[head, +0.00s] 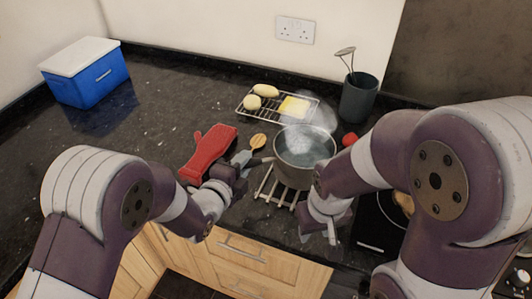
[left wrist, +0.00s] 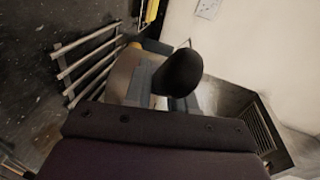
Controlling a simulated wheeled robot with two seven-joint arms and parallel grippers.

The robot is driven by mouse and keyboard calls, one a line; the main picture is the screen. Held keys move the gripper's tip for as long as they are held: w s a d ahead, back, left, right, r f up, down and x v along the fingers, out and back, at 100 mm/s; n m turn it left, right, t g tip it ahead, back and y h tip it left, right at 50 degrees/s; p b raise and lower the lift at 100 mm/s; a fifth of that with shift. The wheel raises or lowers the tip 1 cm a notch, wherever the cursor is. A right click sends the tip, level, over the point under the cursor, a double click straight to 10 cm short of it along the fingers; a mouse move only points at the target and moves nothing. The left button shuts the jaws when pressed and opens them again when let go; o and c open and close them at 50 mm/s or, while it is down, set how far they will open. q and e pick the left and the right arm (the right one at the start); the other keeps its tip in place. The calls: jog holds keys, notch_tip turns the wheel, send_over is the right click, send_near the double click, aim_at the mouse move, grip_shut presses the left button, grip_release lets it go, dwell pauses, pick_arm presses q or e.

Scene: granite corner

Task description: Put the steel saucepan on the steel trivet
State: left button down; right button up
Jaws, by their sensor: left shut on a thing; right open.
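The steel saucepan (head: 303,158) is upright and steaming, with liquid inside, right of my left gripper in the head view. My left gripper (head: 246,162) is shut on its handle, whose dark rounded end (left wrist: 182,73) shows in the left wrist view. The steel trivet (head: 268,190) lies on the counter near the front edge. The pan overlaps its far right part in the head view; whether they touch cannot be told. Slats (left wrist: 84,66) show at left in the wrist view. My right gripper (head: 331,232) is open and empty, in front of the pan.
A red oven mitt (head: 208,153) and a wooden utensil (head: 258,141) lie left of the pan. A wire rack (head: 268,108) with food stands behind it. A utensil crock (head: 358,101) is behind right, a hob (head: 376,228) right. A blue cooler (head: 86,80) stands far left.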

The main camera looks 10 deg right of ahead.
pick_arm(q)
jog(key=shift+w+a+f, duration=0.25)
jog(key=shift+a, duration=0.2)
notch_tip(320, 180, down, 4)
jog(key=shift+r+p, duration=0.15)
jog(key=shift+p, duration=0.15)
jog(key=c, duration=0.9)
grip_release()
jog(key=shift+s+f, duration=0.15)
jog(key=shift+f, duration=0.15)
jog(key=shift+c, duration=0.2)
